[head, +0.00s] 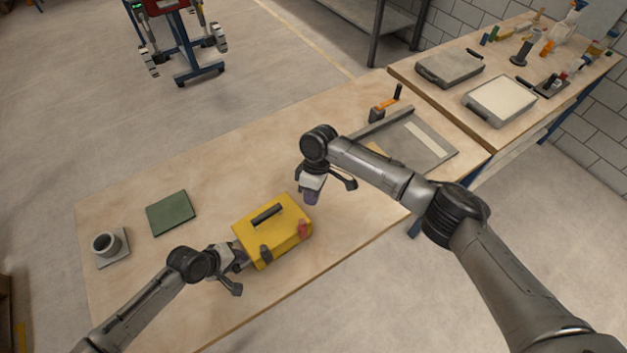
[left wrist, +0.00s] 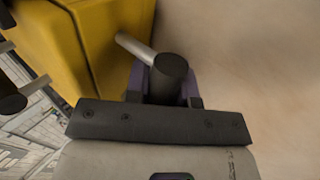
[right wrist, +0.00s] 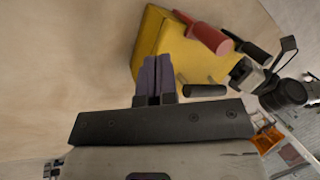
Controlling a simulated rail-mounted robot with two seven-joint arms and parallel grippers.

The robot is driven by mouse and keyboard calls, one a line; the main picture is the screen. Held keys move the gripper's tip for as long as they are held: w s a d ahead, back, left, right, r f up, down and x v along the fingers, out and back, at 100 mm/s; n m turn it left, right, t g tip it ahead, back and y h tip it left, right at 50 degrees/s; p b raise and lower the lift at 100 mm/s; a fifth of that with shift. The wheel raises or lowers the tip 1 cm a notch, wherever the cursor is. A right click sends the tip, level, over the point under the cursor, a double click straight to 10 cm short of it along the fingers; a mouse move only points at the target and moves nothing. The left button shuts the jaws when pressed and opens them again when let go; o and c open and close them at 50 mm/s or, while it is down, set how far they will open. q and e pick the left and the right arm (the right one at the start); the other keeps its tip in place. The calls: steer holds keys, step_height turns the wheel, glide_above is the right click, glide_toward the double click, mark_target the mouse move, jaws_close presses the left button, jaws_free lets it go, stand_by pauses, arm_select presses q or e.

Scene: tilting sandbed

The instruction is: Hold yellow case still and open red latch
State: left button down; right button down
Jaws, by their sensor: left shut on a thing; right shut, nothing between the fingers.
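The yellow case (head: 289,211) stands on the wooden bench, with a dark handle (head: 267,215) on top. Its red latch (head: 303,229) is at the right of the front face, and a dark latch (head: 265,254) is at the left. The red latch also shows in the right wrist view (right wrist: 205,32). My left gripper (head: 240,260) is at the case's left side, shut on a dark grip (left wrist: 172,75) that joins the case by a metal post. My right gripper (head: 310,198) is shut and empty, apart from the latch, beyond the case's right rear in the head view.
A green pad (head: 170,212) and a grey cup (head: 105,244) on a plate lie to the left. A grey tray-like board (head: 425,145) and an orange-and-black tool (head: 384,108) are further right. Bench around the case's right side is clear.

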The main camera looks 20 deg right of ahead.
mark_target(302, 228)
steer(key=shift+s+a+f, duration=0.2)
steer(key=shift+s+a, duration=1.15)
steer(key=shift+s, duration=0.3)
steer(key=shift+s+d+t, duration=0.15)
steer(key=shift+s+t, duration=0.15)
steer(key=shift+s+d+t, duration=0.1)
steer(key=shift+s+t, duration=0.3)
steer(key=shift+t, duration=0.1)
steer(key=s+d+f+n+t+y, duration=0.1)
steer(key=s+f+t+y, duration=0.1)
steer(key=s+t, duration=0.4)
steer(key=shift+d+t+y, duration=0.3)
steer(key=shift+d+y, duration=0.1)
steer(key=shift+w+a, duration=0.25)
steer(key=shift+w, duration=0.45)
